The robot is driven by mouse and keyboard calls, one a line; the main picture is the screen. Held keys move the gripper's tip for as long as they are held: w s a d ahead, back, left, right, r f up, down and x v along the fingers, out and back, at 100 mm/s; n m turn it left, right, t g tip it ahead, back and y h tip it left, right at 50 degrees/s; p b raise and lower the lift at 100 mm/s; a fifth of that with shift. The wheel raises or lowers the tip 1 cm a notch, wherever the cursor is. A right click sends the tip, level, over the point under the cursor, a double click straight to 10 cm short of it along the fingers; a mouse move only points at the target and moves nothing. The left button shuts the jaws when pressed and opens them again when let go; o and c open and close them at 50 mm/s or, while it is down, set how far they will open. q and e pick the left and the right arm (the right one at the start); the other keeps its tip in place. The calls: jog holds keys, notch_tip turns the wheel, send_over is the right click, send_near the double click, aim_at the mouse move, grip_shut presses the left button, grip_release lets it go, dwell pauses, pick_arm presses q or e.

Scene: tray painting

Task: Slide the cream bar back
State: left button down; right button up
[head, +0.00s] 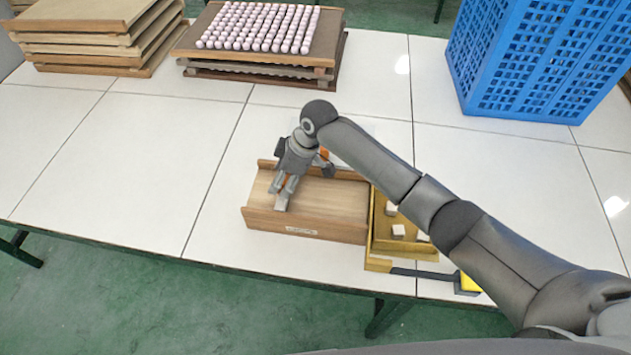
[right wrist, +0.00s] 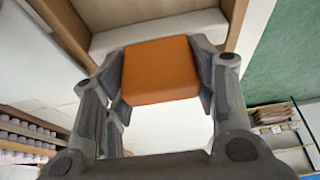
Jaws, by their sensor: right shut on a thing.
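A shallow wooden tray (head: 335,195) lies on the white table. My right gripper (head: 283,192) reaches down over the tray's left end. In the right wrist view its fingers are shut on an orange block (right wrist: 160,72). A pale cream piece (head: 281,204), probably the cream bar, shows at the fingertips in the head view; the gripper hides most of it. In the right wrist view a cream strip (right wrist: 160,32) runs just beyond the orange block; I cannot tell whether they are joined. My left gripper is not in view.
A yellow tray (head: 380,240) with several pale blocks touches the wooden tray's right end. A dark-handled tool (head: 425,274) lies in front of it. A blue crate (head: 520,60), boards (head: 95,55) and a rack of pink pieces (head: 260,30) stand behind. Table left of the tray is clear.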

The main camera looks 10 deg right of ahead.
jog(key=a, duration=0.2)
jog(key=w+a+b, duration=0.1)
jog(key=a, duration=0.2)
jog(key=shift+w+a, duration=0.35)
jog(key=shift+r, duration=0.1)
jog(key=o, duration=1)
jog(key=shift+a, duration=0.1)
jog(key=o, duration=0.5)
jog(key=shift+a, duration=0.15)
jog(key=shift+c, duration=0.2)
jog(key=shift+d, duration=0.2)
jog(key=v, duration=1.2)
